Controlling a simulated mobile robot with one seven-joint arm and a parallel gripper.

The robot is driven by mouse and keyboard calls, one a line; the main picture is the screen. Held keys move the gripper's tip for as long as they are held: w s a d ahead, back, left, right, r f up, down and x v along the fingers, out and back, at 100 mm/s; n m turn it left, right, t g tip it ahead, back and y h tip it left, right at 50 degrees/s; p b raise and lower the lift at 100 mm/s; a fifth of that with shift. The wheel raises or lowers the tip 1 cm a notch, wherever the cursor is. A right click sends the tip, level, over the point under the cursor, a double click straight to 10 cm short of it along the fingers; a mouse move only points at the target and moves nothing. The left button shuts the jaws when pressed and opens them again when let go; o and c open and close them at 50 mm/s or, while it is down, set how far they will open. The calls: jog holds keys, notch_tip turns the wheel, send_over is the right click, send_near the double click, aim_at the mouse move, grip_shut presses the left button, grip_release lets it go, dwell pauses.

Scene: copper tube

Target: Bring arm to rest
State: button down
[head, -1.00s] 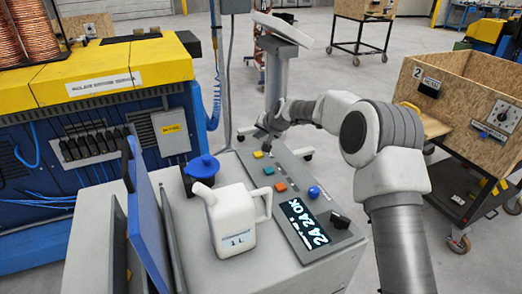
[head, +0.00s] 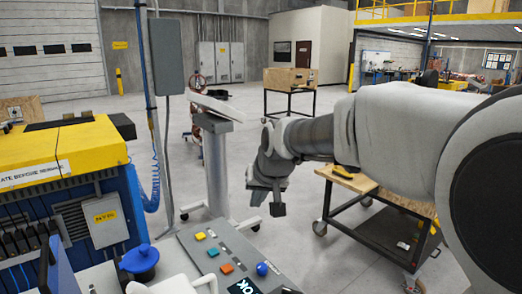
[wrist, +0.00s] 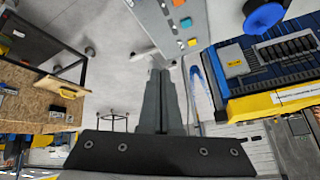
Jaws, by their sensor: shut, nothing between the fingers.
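My arm reaches in from the right of the head view, with its grey wrist bent down. My gripper (head: 267,208) hangs in the air to the right of the grey stand, beyond the far end of the control console (head: 188,238). In the wrist view, the dark fingers of my gripper (wrist: 162,72) lie together and hold nothing. I see no contact between the fingers and anything around them.
The console carries coloured buttons (head: 212,252) and a blue knob (head: 262,268). A wheeled cart (head: 385,215) is behind my arm. Open floor lies beyond.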

jog(key=s+d+f+h, duration=0.1)
jog(key=s+d, duration=0.4)
jog(key=s, duration=0.4)
jog(key=s+d, duration=0.5)
jog(key=s, duration=0.4)
jog(key=s+d+f+m+h, duration=0.1)
jog(key=s+d, duration=0.4)
jog(key=s, duration=0.4)
jog(key=shift+s+f+g+h, duration=0.3)
jog(key=shift+s+g, duration=0.1)
